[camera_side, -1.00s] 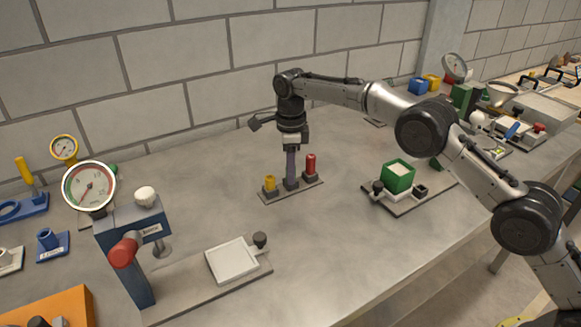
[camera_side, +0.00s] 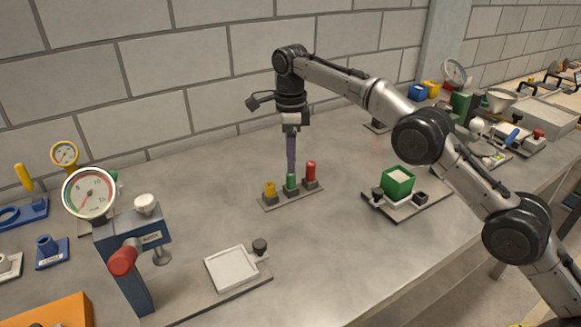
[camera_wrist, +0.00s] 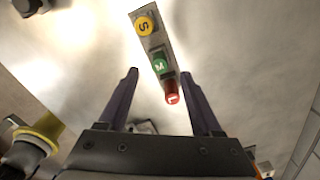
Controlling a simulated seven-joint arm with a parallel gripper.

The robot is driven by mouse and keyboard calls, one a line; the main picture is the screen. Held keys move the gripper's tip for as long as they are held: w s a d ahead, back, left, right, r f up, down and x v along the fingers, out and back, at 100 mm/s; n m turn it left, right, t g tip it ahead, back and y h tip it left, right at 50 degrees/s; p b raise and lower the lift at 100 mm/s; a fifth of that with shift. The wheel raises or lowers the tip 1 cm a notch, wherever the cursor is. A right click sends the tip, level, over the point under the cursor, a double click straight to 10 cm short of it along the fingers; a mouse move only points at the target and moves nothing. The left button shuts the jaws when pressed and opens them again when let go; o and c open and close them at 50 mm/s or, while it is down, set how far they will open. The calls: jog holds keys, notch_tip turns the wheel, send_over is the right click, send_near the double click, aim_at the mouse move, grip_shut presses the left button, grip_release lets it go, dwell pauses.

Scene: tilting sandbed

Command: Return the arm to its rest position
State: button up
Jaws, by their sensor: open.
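My gripper (camera_side: 291,155) hangs pointing down above a small grey rack. Its two fingers are apart with nothing between them, as the wrist view shows (camera_wrist: 163,88). The rack (camera_side: 280,200) holds a yellow peg (camera_side: 269,188), a green peg (camera_side: 291,182) and a red peg (camera_side: 311,171) in a row. In the wrist view the yellow peg (camera_wrist: 144,25) is marked S and the green peg (camera_wrist: 160,65) is marked M. The red peg (camera_wrist: 172,95) appears nearest the fingers. The fingertips are above the green peg in the side view.
A blue press (camera_side: 130,255) with a red knob and dial gauge (camera_side: 89,193) stands at left. A white tray (camera_side: 231,267) lies at front. A green box (camera_side: 397,182) sits on a plate at right. The bench between is clear.

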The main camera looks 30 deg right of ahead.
jog(key=shift+r, duration=0.55)
